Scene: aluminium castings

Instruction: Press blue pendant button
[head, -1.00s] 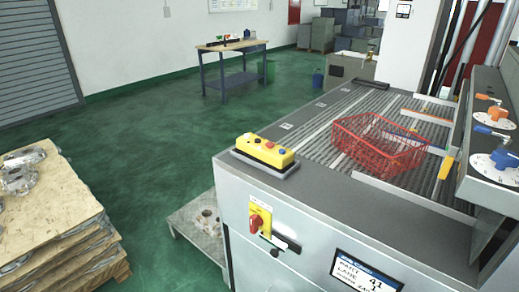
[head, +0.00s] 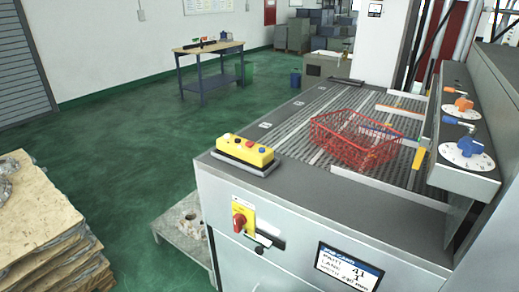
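The yellow pendant (head: 246,153) lies on a grey pad at the near left corner of the machine's top. Its blue button (head: 262,149) is near the right end of its upper face. A red button (head: 250,144) is just left of the blue one, with a darker button further left. Nothing touches the pendant. My gripper is not in view.
A red wire basket (head: 355,140) sits on the roller bed behind the pendant. A console with dials (head: 466,154) borders the right. A red rotary switch (head: 241,221) and a screen (head: 348,267) are on the front.

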